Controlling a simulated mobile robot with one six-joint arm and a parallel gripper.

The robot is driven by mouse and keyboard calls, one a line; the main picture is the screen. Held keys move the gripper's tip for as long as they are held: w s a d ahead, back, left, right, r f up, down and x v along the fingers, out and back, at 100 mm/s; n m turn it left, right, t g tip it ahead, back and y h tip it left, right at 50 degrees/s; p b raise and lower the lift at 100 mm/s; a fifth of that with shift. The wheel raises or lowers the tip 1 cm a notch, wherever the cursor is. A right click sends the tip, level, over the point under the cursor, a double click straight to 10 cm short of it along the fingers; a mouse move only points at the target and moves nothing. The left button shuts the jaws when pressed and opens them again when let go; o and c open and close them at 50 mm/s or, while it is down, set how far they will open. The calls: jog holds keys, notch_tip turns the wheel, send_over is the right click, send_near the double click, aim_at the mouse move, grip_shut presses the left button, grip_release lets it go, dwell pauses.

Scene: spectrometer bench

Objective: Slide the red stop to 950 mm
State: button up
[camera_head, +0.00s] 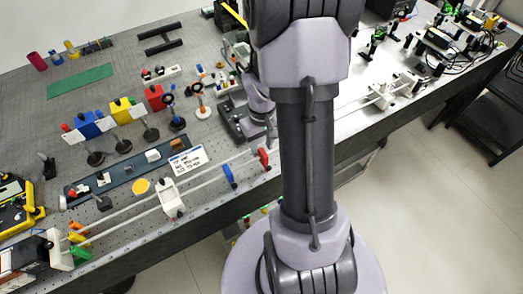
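The red stop (264,159) stands upright on the pair of thin rails (205,183) along the front of the bench. A blue stop (229,175) is on the rails to its left, and a white carriage (172,200) is further left. My arm stands large in the middle and hides the rails right of the red stop. Its wrist end comes down just behind and above the red stop. My gripper's fingers are not clear there, so I cannot tell whether they are open or touch the stop. Scale numbers are too small to read.
A white end block (58,248) is at the rails' left end, with orange and green pieces beside it. A white card (187,161) and a yellow disc (139,186) lie behind the rails. Mounted optics crowd the bench's left half.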

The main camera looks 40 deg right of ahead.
jog(key=shift+f, duration=0.65)
grip_shut()
dwell(1.0)
